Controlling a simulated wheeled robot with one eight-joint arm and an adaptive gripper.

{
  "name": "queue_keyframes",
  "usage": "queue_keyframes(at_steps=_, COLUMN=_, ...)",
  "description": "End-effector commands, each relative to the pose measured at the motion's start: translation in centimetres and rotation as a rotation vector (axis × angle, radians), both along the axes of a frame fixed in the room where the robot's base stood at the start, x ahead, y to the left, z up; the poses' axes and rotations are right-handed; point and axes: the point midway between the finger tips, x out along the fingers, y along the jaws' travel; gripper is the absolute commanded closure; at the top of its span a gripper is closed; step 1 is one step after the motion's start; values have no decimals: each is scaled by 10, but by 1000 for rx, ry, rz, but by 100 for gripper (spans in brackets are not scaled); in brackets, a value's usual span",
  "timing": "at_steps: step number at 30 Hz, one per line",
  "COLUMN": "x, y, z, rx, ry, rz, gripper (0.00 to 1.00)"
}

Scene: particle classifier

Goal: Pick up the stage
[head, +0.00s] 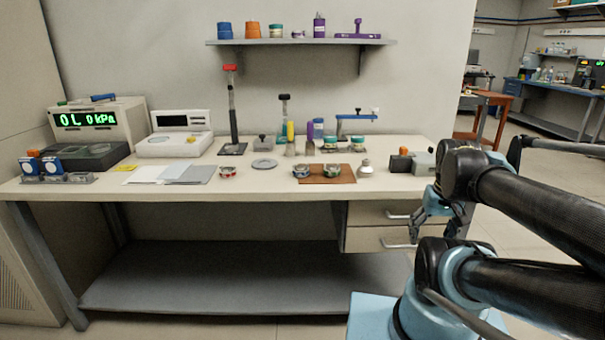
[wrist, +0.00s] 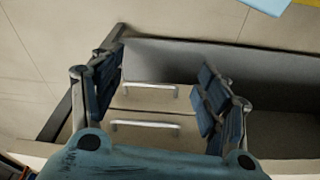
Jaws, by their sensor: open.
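I cannot tell for sure which thing is the stage. A flat grey disc (head: 264,163) lies near the middle of the workbench (head: 110,188). A small grey block with a dark knob (head: 263,144) stands behind it, beside a tall dark stand with a red top (head: 232,110). My gripper (head: 450,226) is at the right end of the bench, in front of the drawers and below the bench top. In the wrist view my gripper (wrist: 160,88) has its fingers wide apart with nothing between them; two drawer handles show beyond.
Several small jars, a brown mat (head: 342,180), a white knobbed piece (head: 365,167) and a grey-black device (head: 412,161) crowd the right half. Two instruments and blue-faced gauges (head: 50,167) stand left. A wall shelf (head: 300,42) hangs above. The front edge is mostly clear.

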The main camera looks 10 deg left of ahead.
Motion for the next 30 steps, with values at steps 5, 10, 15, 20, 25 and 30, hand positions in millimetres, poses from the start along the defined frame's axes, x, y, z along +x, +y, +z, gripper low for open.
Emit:
queue_keyframes(at_steps=5, x=35, y=25, z=45, rx=-7, ry=11, rz=171, gripper=27)
queue_keyframes(at_steps=10, x=75, y=58, z=92, rx=-16, ry=25, rz=378, gripper=27)
queue_keyframes(at_steps=15, x=114, y=99, z=133, rx=-27, ry=34, rz=585, gripper=27)
queue_keyframes(at_steps=20, x=149, y=145, z=165, rx=-35, ry=43, rz=779, gripper=27)
queue_keyframes(at_steps=25, x=182, y=202, z=193, rx=-42, ry=50, rz=985, gripper=27)
queue_keyframes(at_steps=30, x=208, y=266, z=215, rx=-49, ry=56, rz=1192, gripper=27)
